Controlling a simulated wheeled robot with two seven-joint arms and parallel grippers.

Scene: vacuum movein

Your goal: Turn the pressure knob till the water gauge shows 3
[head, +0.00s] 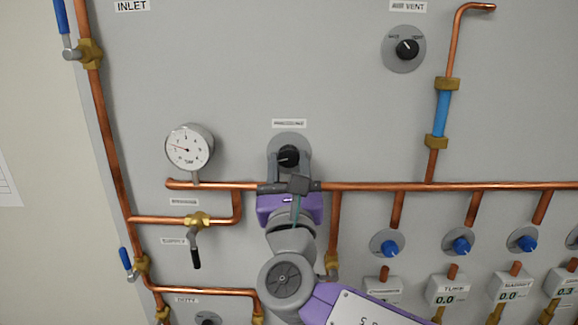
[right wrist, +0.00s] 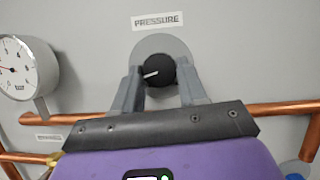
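The black pressure knob (head: 288,156) sits on a round grey plate under the PRESSURE label; its white mark points left and slightly down in the right wrist view (right wrist: 159,72). My right gripper (right wrist: 160,76) has one finger on each side of the knob, with no clear gap visible; it also shows in the head view (head: 290,160). The round white water gauge (head: 188,147) is left of the knob. Its red needle points left and slightly up; its digits are too small to read surely. The gauge is partly cut off in the right wrist view (right wrist: 17,68). My left gripper is out of view.
A horizontal copper pipe (head: 430,186) runs just below the knob, behind my right gripper. The air vent knob (head: 406,49) is at upper right. Several blue knobs, one here (head: 461,245), sit at lower right. A lever valve (head: 197,220) is below the gauge.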

